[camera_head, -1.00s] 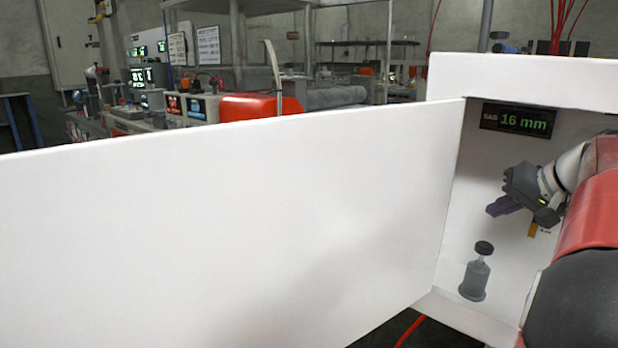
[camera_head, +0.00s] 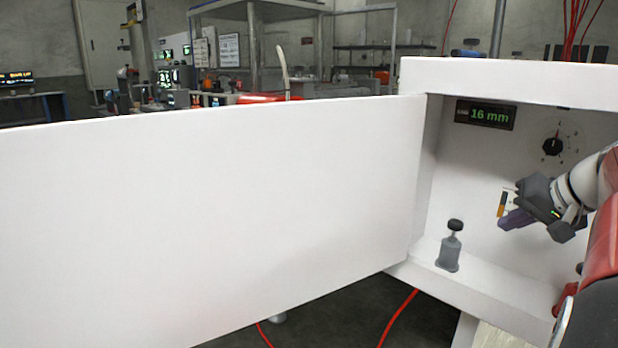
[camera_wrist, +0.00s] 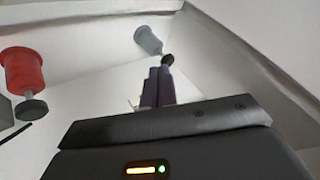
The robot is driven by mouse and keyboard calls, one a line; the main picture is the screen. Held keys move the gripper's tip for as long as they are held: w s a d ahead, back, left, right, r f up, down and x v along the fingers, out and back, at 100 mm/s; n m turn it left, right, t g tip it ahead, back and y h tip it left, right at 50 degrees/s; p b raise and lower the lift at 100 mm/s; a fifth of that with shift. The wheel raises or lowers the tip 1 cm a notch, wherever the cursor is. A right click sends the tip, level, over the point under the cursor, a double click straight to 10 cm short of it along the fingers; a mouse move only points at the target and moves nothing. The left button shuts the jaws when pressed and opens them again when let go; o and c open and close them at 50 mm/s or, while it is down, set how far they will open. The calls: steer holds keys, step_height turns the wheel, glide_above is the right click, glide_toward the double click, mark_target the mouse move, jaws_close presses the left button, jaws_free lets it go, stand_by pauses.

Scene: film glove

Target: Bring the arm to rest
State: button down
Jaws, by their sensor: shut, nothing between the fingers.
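My gripper (camera_head: 506,219) is inside the white cabinet at the right of the head view, its dark fingers pointing left. The fingers are together with nothing between them, as the wrist view also shows (camera_wrist: 158,84). My arm comes in from the right edge, in front of the cabinet. A grey bottle-shaped piece with a black knob (camera_head: 450,247) stands upright on the cabinet floor, left of and below the gripper and apart from it in the head view. In the wrist view the grey piece (camera_wrist: 148,40) shows beyond the fingertips.
A wide white panel (camera_head: 210,220) extends left from the cabinet. A display reading 16 mm (camera_head: 486,114) and a black dial (camera_head: 553,146) are on the back wall. A small orange-marked tag (camera_head: 501,204) shows by the gripper. A red piece (camera_wrist: 24,72) appears in the wrist view.

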steer(key=s+a+f+n+g, duration=0.1)
steer(key=s+a+f, duration=0.2)
steer(key=a, duration=0.8)
steer(key=s+a+f+n+g+h, duration=0.1)
steer(key=s+a+f+n, duration=0.3)
steer(key=s+a+f, duration=0.9)
steer(key=s+a+h, duration=0.1)
steer(key=s+a, duration=0.1)
steer(key=s, duration=0.1)
steer(key=shift+a+n+g+h, duration=0.3)
steer(key=shift+g+h, duration=0.1)
